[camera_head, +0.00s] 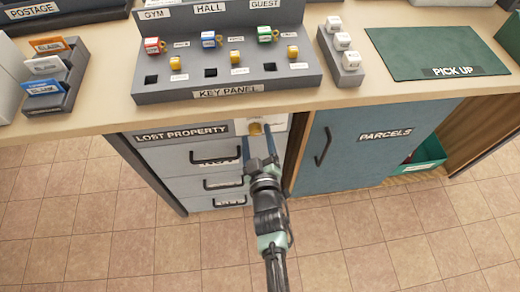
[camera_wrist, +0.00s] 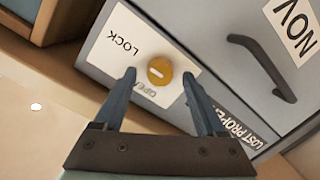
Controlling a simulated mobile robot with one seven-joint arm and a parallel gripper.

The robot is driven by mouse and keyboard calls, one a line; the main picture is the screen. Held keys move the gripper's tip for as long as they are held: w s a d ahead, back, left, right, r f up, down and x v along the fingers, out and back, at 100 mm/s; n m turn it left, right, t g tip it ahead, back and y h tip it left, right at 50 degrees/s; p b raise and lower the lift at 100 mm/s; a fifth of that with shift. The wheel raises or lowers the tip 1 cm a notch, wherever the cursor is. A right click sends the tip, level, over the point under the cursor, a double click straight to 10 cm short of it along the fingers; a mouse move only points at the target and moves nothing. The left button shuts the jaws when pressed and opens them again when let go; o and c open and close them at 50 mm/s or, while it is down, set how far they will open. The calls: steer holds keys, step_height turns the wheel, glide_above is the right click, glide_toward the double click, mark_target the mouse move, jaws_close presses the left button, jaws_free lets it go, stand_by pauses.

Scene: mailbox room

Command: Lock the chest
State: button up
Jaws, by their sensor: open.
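The chest is the grey drawer unit labelled LOST PROPERTY (camera_head: 180,157) under the counter, and its drawers look shut. A round yellow lock knob (camera_wrist: 159,71) sits on a white plate (camera_wrist: 122,42) marked LOCK and OPEN; the knob also shows in the head view (camera_head: 255,128). A pale mark crosses the knob, but I cannot tell which word it points to. My gripper (camera_wrist: 159,76) is open, with one finger on each side of the knob in the wrist view. It holds nothing, and contact with the knob is not clear. The OPEN word is partly hidden.
The counter edge (camera_head: 330,98) overhangs the lock. Black drawer handles (camera_wrist: 265,68) stick out beside it. A blue PARCELS door (camera_head: 365,150) is to the right. The key panel (camera_head: 230,88) stands on the counter above. The tiled floor in front is clear.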

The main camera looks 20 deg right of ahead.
steer(key=v, duration=1.2)
steer(key=shift+r, duration=0.1)
steer(key=w+a+r+m+t, duration=0.15)
steer(key=w+r, duration=0.25)
steer(key=r, duration=0.6)
steer(key=w+a+r+t, duration=0.15)
steer(key=w+r, duration=0.25)
steer(key=r, duration=0.7)
steer(key=w+a+r+m+t, duration=0.15)
steer(key=w+r, duration=0.25)
steer(key=r, duration=0.6)
steer(key=s+a+r+t+y, duration=0.2)
steer(key=s+a+r, duration=0.15)
steer(key=r, duration=0.75)
steer(key=s+a+r+t+y+p, duration=0.1)
steer(key=s+a+r+t, duration=0.3)
steer(key=r, duration=0.7)
steer(key=s+a+r+t+y, duration=0.15)
steer(key=s+r, duration=0.35)
steer(key=r, duration=0.7)
step_height(320, 180, up, 13)
steer(key=p, duration=1.4)
steer(key=shift+w+d+g, duration=0.25)
steer(key=shift+d+g, duration=0.15)
steer(key=shift+f, duration=0.1)
